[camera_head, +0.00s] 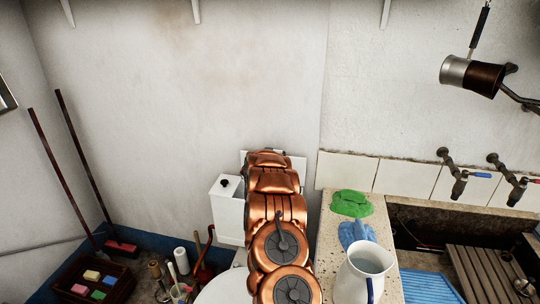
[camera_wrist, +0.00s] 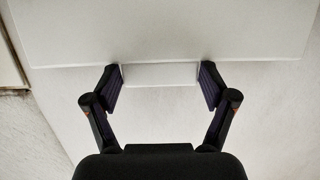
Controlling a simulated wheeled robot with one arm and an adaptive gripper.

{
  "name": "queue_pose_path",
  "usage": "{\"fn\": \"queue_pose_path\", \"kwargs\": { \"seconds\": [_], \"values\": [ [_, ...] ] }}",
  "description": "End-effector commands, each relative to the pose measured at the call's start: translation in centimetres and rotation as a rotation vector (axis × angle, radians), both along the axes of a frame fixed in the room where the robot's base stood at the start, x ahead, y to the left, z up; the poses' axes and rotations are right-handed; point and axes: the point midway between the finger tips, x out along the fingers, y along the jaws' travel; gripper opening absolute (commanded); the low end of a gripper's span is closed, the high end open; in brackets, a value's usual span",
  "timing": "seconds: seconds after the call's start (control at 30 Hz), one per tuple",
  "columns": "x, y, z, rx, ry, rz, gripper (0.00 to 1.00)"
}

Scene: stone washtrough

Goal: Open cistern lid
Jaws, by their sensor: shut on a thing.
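In the wrist view the white lid (camera_wrist: 160,35) fills the top of the picture, with a pale tab (camera_wrist: 160,75) on its near edge. My gripper (camera_wrist: 162,77) is shut on this tab, one dark finger at each end. In the head view my copper arm hides the gripper and the middle of the cistern. The white cistern (camera_head: 230,215) shows left of the arm, with a black knob on top. A white panel, apparently the lid (camera_head: 298,168), shows behind the arm's far end against the wall. Its exact tilt is hard to tell.
A white toilet bowl (camera_head: 222,290) is partly hidden below my arm. The stone trough edge (camera_head: 328,240) is close on the right, with a green cloth (camera_head: 351,203), a blue cloth (camera_head: 355,233) and a white jug (camera_head: 365,275). Brooms and a crate (camera_head: 65,292) stand at left.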

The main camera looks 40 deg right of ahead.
Motion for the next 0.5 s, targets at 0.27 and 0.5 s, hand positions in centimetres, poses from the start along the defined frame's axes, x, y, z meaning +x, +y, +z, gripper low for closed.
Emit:
{"fn": "queue_pose_path", "kwargs": {
  "seconds": [0.27, 0.5],
  "values": [
    [0.1, -1.0, 0.9, -0.012, -0.007, 0.002, 0.22],
    [0.0, -1.4, 1.4, -0.018, -0.011, -0.001, 0.29]
  ]
}}
